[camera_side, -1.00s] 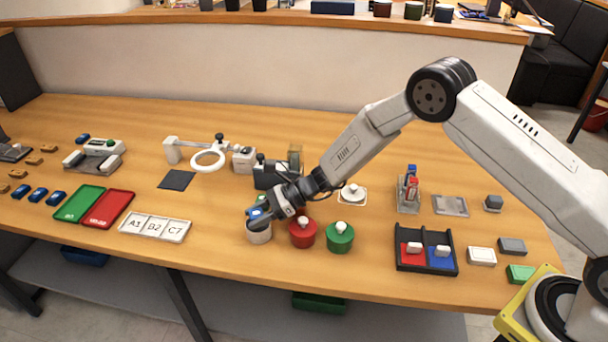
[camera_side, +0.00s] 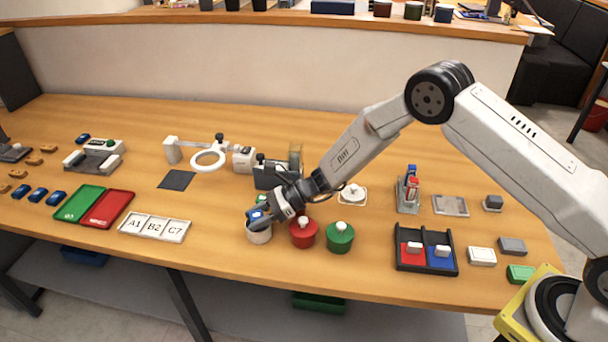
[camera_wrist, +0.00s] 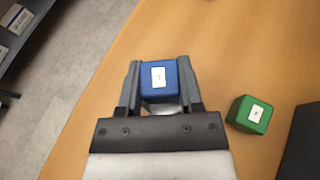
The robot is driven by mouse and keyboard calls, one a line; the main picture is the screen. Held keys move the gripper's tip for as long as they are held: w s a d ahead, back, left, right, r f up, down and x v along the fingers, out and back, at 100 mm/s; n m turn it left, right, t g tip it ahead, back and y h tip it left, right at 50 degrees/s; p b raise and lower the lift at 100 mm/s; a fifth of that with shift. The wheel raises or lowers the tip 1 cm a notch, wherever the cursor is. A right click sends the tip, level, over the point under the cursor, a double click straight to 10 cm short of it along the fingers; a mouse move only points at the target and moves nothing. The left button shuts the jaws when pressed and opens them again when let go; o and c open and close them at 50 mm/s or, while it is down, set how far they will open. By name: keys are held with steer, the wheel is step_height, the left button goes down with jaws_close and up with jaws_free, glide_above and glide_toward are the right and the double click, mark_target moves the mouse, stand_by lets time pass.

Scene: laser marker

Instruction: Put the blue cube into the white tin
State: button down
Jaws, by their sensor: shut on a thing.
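The blue cube (camera_wrist: 159,78), with a small white label on top, is between the two fingers of my gripper (camera_wrist: 160,82) in the wrist view. My gripper is shut on it. In the side view the blue cube (camera_side: 257,214) shows at the end of my gripper (camera_side: 259,217), at the mouth of the white tin (camera_side: 259,237). The gripper hides part of the tin's rim, so I cannot tell how far the cube is inside. The wrist view shows only a sliver of white below the cube.
A green cube (camera_wrist: 250,114) lies on the table close to my gripper. A red tin (camera_side: 302,235) and a green tin (camera_side: 339,239) with white knobs stand right of the white tin. The table's front edge is near.

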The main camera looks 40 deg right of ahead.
steer(key=shift+f, duration=0.15)
stand_by(0.3)
steer(key=shift+c, duration=0.9)
jaws_free()
steer(key=shift+v, duration=3.95)
steer(key=shift+s, duration=0.1)
